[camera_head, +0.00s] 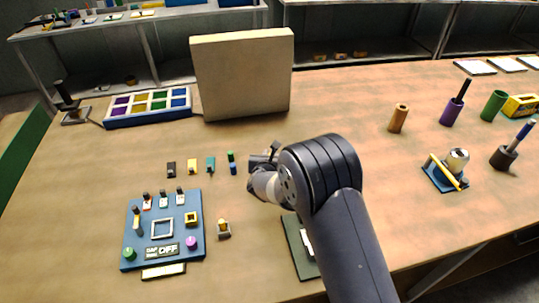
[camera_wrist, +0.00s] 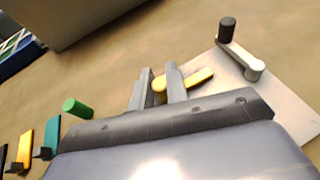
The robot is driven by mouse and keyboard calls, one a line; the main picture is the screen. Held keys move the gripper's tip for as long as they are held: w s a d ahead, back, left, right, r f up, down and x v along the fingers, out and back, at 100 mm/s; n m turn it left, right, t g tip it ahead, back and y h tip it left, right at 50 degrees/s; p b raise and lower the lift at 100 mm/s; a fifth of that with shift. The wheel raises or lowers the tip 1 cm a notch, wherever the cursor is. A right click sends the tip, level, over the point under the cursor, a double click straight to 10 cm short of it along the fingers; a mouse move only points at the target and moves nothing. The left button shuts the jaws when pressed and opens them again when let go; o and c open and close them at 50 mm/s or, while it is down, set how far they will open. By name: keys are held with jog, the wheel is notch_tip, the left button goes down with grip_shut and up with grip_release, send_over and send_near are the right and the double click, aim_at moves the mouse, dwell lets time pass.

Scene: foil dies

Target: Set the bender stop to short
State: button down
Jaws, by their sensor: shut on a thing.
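In the wrist view, my gripper (camera_wrist: 160,82) is shut on the round end of a small yellow lever (camera_wrist: 198,77), which looks like the bender stop. The lever's flat arm reaches right over the edge of a pale plate (camera_wrist: 285,105), which looks like the bender. A grey crank with a dark upright knob (camera_wrist: 227,30) stands on that plate, apart from my fingers. Any short or long marks cannot be made out. In the head view, my gripper (camera_head: 268,158) is at mid-table, and my arm hides the bender and lever.
A green peg (camera_wrist: 77,107) stands left of my fingers. Black, yellow (camera_head: 192,166) and teal pieces lie left of it. A beige block (camera_head: 243,75) stands behind. A blue panel (camera_head: 130,235) reading OFF is front left. A dark green board (camera_head: 296,240) is partly behind my arm.

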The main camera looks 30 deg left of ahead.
jog(key=shift+s+d+f+b, duration=0.2)
jog(key=shift+s+d+b, duration=0.2)
jog(key=shift+b, duration=0.6)
jog(key=shift+s+d+r+b, duration=0.1)
jog(key=shift+s+d+b, duration=0.25)
jog(key=shift+s+b, duration=0.2)
jog(key=c, duration=1.4)
grip_release()
jog(key=shift+r, duration=0.1)
jog(key=b+v, duration=0.2)
jog(key=v, duration=0.9)
